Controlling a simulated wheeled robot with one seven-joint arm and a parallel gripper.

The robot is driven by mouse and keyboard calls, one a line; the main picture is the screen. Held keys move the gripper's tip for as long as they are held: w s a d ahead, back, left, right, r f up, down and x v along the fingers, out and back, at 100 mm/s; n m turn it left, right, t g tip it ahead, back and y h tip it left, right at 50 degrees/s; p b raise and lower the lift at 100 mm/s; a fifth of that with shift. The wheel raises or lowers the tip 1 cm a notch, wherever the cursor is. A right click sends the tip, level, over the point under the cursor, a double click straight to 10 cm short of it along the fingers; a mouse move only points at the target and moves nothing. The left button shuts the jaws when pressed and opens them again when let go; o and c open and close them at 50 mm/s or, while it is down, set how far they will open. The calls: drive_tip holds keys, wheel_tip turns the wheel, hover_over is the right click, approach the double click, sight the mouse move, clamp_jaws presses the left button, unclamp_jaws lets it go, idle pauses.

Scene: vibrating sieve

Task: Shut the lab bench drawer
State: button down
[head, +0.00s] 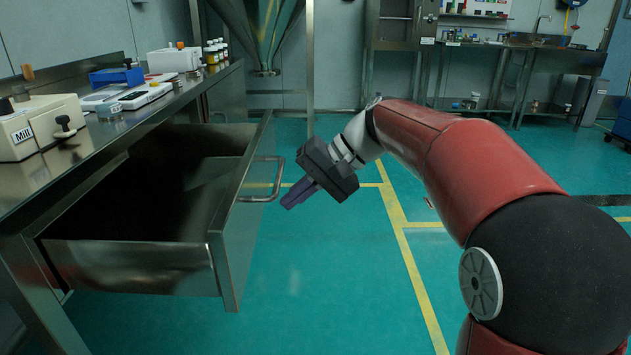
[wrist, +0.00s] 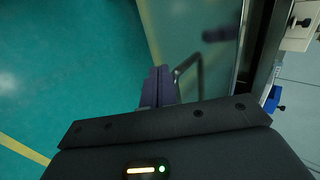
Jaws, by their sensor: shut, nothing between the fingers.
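The lab bench drawer (head: 130,266) is a metal drawer pulled well out from under the bench top, and its inside looks empty. Its front panel (head: 240,215) faces right and carries a bar handle (head: 262,182). My gripper (head: 288,203) is shut and empty, just right of the handle in the head view, pointing down and left. In the wrist view, the shut fingers (wrist: 158,88) appear beside the handle (wrist: 188,72), with the shiny drawer front (wrist: 205,45) beyond. I cannot tell whether the fingers touch the handle.
The bench top (head: 150,120) holds a mill (head: 40,128), a blue box (head: 117,76), a white scale and several bottles. A metal hopper (head: 262,35) stands behind the drawer. The green floor right of the drawer is clear. Another steel bench (head: 500,45) stands far back.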

sight(252, 213)
drive_tip(key=shift+w+a+f, duration=0.1)
drive_tip(key=shift+a+f, duration=0.05)
drive_tip(key=shift+a, duration=0.7)
drive_tip(key=shift+s+a+f, duration=0.1)
drive_tip(key=shift+a+f, duration=0.1)
drive_tip(key=shift+a, duration=0.65)
drive_tip(key=shift+w+a+f, duration=0.1)
drive_tip(key=shift+a+f, duration=0.05)
drive_tip(key=shift+a, duration=0.7)
